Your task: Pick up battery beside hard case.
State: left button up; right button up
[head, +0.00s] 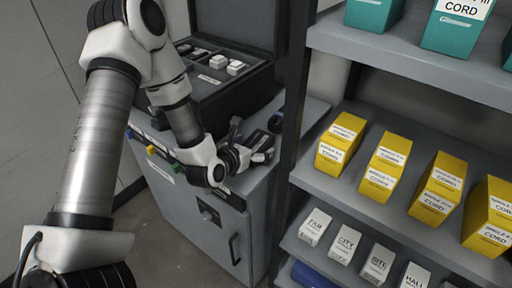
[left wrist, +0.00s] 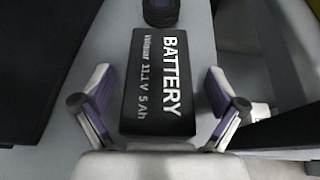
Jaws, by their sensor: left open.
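The black battery (left wrist: 158,80), with white lettering, lies flat on a grey cabinet top in the left wrist view. My left gripper (left wrist: 160,108) is open, with one finger on each side of the battery's near end and a gap on both sides. In the head view my left gripper (head: 252,146) is low over the right part of the cabinet top. The battery is mostly hidden there behind the gripper. The open black hard case (head: 215,92) stands on the cabinet to the left of the gripper. My right gripper is in neither view.
A dark round object (left wrist: 160,12) stands just beyond the battery. The grey cabinet (head: 205,215) has coloured parts along its front edge. To the right, a shelf (head: 350,195) with a dark upright post holds yellow boxes (head: 387,165), white boxes (head: 345,243) and teal boxes (head: 455,28).

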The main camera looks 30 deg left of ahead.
pick_arm(q)
jog(key=shift+a+f, duration=0.1)
jog(key=c, duration=1.6)
jog(key=shift+c, duration=0.3)
